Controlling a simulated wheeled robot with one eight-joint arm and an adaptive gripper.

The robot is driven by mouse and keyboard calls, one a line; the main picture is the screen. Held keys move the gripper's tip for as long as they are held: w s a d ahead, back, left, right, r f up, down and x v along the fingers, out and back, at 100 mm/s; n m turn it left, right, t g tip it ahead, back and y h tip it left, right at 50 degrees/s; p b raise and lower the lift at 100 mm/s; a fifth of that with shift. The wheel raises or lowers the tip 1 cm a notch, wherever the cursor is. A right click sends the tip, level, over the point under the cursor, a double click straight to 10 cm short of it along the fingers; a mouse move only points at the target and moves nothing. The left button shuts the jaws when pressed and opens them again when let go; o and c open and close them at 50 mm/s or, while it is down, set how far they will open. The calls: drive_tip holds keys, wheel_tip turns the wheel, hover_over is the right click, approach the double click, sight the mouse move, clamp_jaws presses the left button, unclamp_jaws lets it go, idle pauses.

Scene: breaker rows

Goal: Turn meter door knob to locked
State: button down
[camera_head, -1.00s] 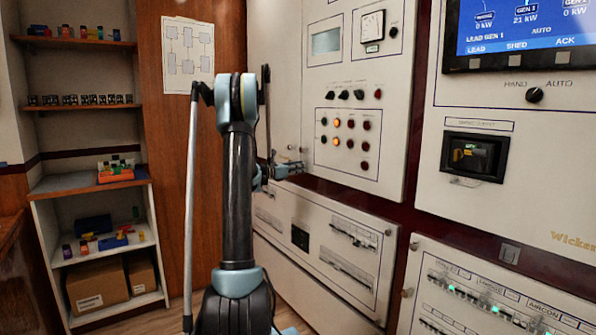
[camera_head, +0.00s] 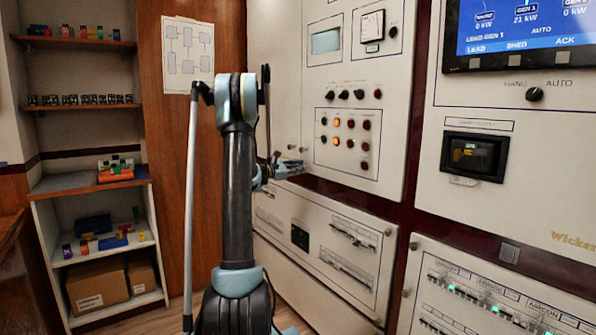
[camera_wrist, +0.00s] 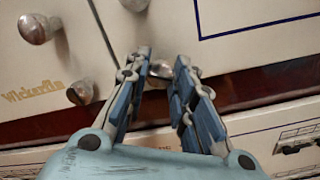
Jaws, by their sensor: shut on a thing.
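A rounded metal knob (camera_wrist: 160,69) sits near the edge of a cream panel, beside a dark red strip, in the wrist view. My gripper (camera_wrist: 161,66) has its two fingers on either side of this knob and is shut on it. The fingers hide part of the knob, and I cannot read its lock position. In the head view my gripper (camera_head: 296,166) is at the lower left corner of the meter panel (camera_head: 318,90), partly behind my own arm. The knob it holds is too small to make out there.
Other metal knobs stand close by in the wrist view, one at the upper left (camera_wrist: 38,28) and one left of my fingers (camera_wrist: 80,92). A lower breaker panel (camera_head: 275,262) lies below my gripper. A shelf unit (camera_head: 45,215) stands at the left.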

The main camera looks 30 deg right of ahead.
drive_tip(key=m, duration=1.2)
drive_tip(key=shift+f, duration=0.1)
drive_tip(key=shift+m, duration=0.4)
drive_tip(key=c, duration=1.3)
unclamp_jaws()
drive_tip(key=shift+c, duration=0.2)
drive_tip(key=shift+a, duration=0.15)
drive_tip(key=a, duration=1.1)
drive_tip(key=shift+s+a, duration=0.4)
